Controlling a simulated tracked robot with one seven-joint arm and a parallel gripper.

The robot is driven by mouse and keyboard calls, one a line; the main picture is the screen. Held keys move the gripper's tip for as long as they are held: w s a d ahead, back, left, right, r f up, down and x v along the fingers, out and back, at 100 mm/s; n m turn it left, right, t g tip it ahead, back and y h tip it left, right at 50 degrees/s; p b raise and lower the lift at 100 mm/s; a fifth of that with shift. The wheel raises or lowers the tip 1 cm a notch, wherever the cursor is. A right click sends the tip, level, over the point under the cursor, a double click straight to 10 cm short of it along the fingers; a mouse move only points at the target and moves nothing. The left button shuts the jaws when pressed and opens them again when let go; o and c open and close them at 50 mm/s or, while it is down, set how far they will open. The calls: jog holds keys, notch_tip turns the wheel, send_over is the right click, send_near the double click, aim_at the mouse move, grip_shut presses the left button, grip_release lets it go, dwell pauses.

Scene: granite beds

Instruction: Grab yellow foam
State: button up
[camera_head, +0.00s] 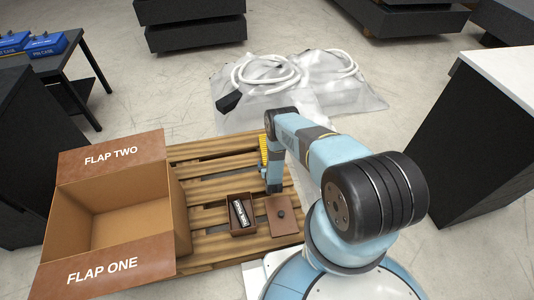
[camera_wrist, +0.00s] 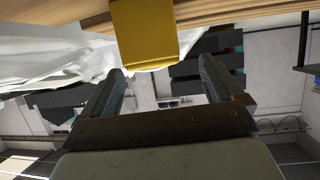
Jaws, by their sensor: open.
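The yellow foam (camera_head: 264,146) shows as a narrow upright strip on the pallet (camera_head: 208,155), just left of my arm's end. Part of it is hidden behind my arm in the head view. In the wrist view the yellow foam (camera_wrist: 145,38) is a smooth yellow block at the top middle, beyond my fingertips. My gripper (camera_wrist: 161,68) is open, with its two fingers apart and nothing between them. In the head view my gripper (camera_head: 274,186) points down over the pallet, and its fingers are hard to make out.
An open cardboard box (camera_head: 115,205) with raised flaps sits on the pallet's left. A small brown box (camera_head: 241,214) holding a dark and silver item stands beside a brown lid (camera_head: 282,215). Plastic sheeting with a white hose (camera_head: 268,75) lies behind. A white-topped cabinet (camera_head: 470,130) stands right.

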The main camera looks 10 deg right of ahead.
jog(key=x, duration=0.3)
jog(key=shift+d, duration=0.35)
jog(key=shift+x, duration=0.9)
jog(key=c, duration=1.1)
